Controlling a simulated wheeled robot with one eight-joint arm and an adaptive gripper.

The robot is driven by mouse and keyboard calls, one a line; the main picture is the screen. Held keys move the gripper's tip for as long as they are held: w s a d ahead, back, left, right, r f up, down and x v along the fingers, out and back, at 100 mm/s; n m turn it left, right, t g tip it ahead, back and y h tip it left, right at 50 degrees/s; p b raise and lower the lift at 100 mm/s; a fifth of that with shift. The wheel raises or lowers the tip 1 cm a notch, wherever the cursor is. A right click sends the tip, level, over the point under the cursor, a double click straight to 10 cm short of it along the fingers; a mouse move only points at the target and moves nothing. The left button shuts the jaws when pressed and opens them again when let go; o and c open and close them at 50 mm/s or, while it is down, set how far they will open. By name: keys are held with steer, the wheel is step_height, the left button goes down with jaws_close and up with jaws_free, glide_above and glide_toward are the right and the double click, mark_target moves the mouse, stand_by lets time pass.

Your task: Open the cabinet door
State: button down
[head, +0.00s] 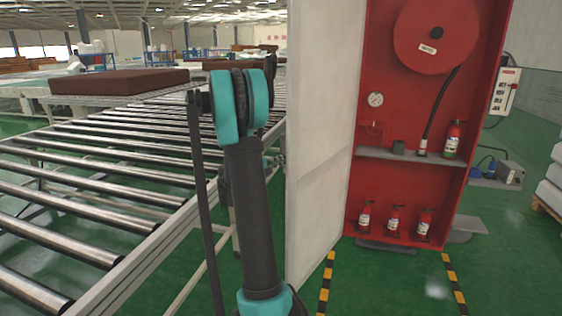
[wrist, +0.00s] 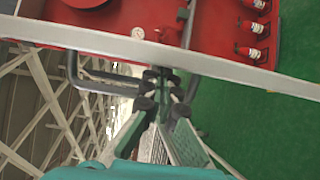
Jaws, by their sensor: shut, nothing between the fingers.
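The red cabinet (head: 410,185) stands at the right in the head view, its inside exposed. Its pale grey door (head: 325,140) stands swung out to the left of the opening, seen at a steep angle. In the wrist view the door's edge (wrist: 235,67) runs as a pale strip across the picture, with the red interior beyond it. My gripper (wrist: 161,76) is shut and empty, with its dark fingertips close to that edge; I cannot tell if they touch it. In the head view my arm rises left of the door and the fingers are hidden.
A roller conveyor (head: 100,185) with a brown mattress (head: 118,81) fills the left, close to my arm. Several fire extinguishers (head: 395,219) and a hose reel (head: 436,35) are inside the cabinet. Green floor (head: 390,285) with striped tape lies clear in front.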

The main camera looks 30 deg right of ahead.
steer(key=s+d, duration=0.2)
steer(key=s, duration=0.4)
steer(key=s+d, duration=0.3)
steer(key=s, duration=0.4)
steer(key=shift+d, duration=0.25)
